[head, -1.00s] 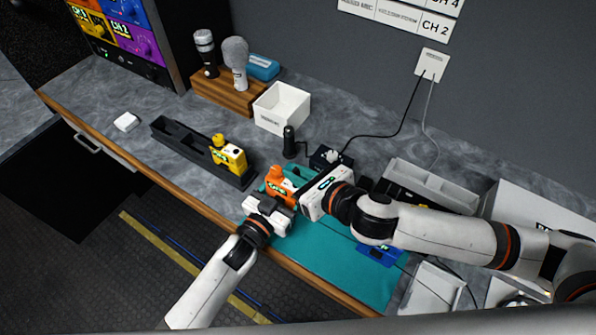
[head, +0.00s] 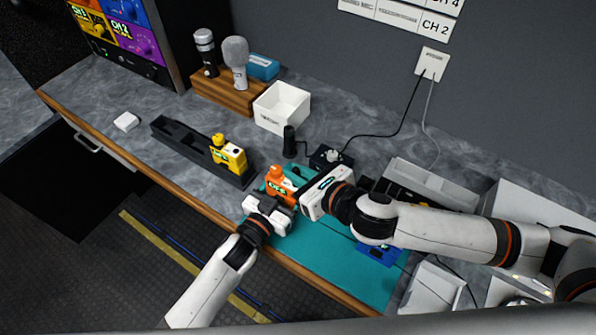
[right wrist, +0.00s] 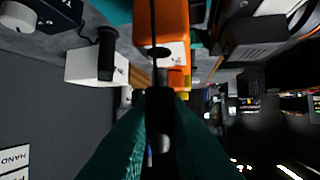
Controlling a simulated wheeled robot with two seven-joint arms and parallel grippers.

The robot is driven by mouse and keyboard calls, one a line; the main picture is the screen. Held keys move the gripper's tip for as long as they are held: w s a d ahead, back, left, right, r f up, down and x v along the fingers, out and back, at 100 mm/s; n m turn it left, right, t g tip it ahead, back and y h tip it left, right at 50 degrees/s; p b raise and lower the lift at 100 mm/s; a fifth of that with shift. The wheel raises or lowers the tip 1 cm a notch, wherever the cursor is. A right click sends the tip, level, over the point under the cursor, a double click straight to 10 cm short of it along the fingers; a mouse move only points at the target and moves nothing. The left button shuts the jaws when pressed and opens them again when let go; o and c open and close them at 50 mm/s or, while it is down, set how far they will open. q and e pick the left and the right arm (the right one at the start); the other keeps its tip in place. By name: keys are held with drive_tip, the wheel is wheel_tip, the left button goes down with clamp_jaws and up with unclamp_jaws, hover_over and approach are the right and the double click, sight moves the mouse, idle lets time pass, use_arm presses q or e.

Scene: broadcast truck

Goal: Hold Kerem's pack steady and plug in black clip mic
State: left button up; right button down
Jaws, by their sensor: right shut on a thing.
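An orange pack (head: 277,182) with a small label I cannot read stands on the teal mat (head: 330,255). My left gripper (head: 268,208) is against its near side; whether its jaws grip it is hidden. My right gripper (head: 309,200) is just right of the pack. In the right wrist view, it is shut on a slim black piece (right wrist: 160,115), seemingly the black clip mic, with a thin black line running up across the orange pack (right wrist: 176,15). I cannot tell whether its plug touches the pack.
A yellow pack (head: 229,154) stands in a black rack (head: 182,142) at left. Behind the mat are a white bin (head: 283,108), a black upright cylinder (head: 289,141) and a cabled black box (head: 326,157). A blue item (head: 379,252) lies on the mat, right. The near mat is clear.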

drive_tip(key=shift+f, duration=1.15)
drive_tip(key=c, duration=1.3)
unclamp_jaws()
drive_tip(key=v, duration=1.2)
drive_tip(key=shift+f, duration=0.1)
use_arm(q)
drive_tip(key=o, duration=1.1)
drive_tip(key=shift+o, duration=0.2)
use_arm(e)
drive_tip(key=shift+w, duration=0.1)
